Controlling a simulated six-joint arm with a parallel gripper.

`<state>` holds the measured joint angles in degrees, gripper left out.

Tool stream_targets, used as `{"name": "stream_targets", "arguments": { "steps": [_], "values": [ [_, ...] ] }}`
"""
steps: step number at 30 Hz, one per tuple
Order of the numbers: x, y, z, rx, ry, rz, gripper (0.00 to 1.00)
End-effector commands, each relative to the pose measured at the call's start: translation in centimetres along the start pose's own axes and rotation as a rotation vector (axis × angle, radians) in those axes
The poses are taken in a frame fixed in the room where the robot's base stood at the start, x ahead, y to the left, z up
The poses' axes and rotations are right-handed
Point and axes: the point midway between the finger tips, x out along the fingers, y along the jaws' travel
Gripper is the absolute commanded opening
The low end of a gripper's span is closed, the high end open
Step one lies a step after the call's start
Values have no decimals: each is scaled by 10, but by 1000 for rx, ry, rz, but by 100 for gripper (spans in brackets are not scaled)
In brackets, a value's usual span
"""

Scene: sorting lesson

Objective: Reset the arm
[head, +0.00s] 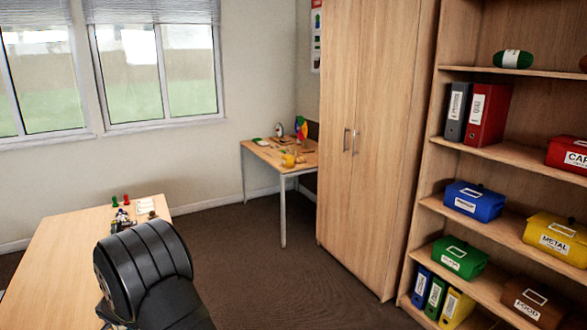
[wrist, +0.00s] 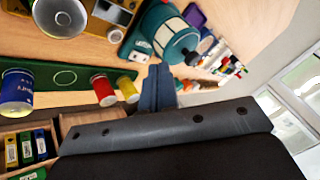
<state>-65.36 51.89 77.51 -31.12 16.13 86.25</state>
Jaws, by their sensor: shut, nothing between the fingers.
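My gripper (wrist: 158,72) shows in the wrist view as two dark blue-grey fingers pressed together, with nothing between them. Beyond the fingertips lies a wooden desk top with objects on it. A red cylinder (wrist: 103,90) and a yellow cylinder (wrist: 128,89) are just left of the fingers, and a teal rounded object (wrist: 168,38) is beyond them. I cannot tell the exact gap between fingers and objects. In the head view, my black arm covers part of the wooden desk (head: 75,235), and the fingers cannot be made out.
A can (wrist: 16,95), a green board (wrist: 62,77) and a brown-and-metal device (wrist: 105,15) crowd the desk. A tall cabinet (head: 365,130) and a shelf with labelled boxes, such as the yellow METAL box (head: 555,240), stand at right. A side table (head: 270,158) is at the back; the floor between is clear.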

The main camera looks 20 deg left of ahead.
Motion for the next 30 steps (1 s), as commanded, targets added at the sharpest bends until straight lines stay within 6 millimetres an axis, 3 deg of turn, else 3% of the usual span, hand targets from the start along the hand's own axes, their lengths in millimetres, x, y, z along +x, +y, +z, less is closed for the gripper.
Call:
{"name": "stream_targets", "arguments": {
  "steps": [6, 30],
  "values": [
    [-36, -19, -19, 0, 1, 1, 0],
    [-28, -14, -4, -592, -88, 89, 0]
  ]
}}
